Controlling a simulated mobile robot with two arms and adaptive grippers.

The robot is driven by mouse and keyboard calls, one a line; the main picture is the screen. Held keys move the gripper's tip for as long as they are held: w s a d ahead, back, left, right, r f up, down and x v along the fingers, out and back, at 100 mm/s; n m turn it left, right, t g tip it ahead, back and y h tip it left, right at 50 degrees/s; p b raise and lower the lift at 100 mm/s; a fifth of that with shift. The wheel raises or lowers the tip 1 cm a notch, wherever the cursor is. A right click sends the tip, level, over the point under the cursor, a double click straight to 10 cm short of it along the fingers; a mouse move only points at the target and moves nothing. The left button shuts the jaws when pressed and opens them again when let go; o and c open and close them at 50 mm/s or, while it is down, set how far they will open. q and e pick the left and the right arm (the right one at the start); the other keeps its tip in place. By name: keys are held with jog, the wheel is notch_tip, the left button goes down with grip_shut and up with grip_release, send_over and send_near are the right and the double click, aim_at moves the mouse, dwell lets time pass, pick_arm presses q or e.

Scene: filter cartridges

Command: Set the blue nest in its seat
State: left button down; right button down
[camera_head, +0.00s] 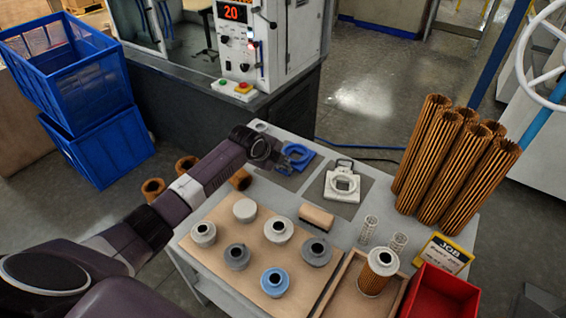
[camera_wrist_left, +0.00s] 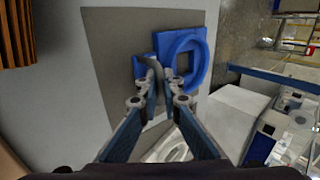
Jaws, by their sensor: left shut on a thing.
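The blue nest (camera_head: 299,152), a square plate with a raised ring and a handle, is at the far left of the white table. It also shows in the wrist view (camera_wrist_left: 197,70), over a dark grey patch (camera_wrist_left: 112,45). My left gripper (camera_head: 268,153) reaches it from the left. In the wrist view its fingers (camera_wrist_left: 157,88) are shut on the grey looped handle at the nest's near edge. I cannot tell whether the nest rests flat or hangs slightly above the surface. My right gripper is in neither view.
A white nest (camera_head: 342,185) sits on another grey patch to the right. Several caps stand on a tan board (camera_head: 207,258) in front. Tall brown pleated filters (camera_head: 468,180) stand at right, near a red bin (camera_head: 440,296). Blue crates (camera_head: 108,150) stand left of the table.

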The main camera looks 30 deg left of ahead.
pick_arm(q)
jog(key=shift+r+p, duration=2.4)
jog(key=shift+r, duration=0.2)
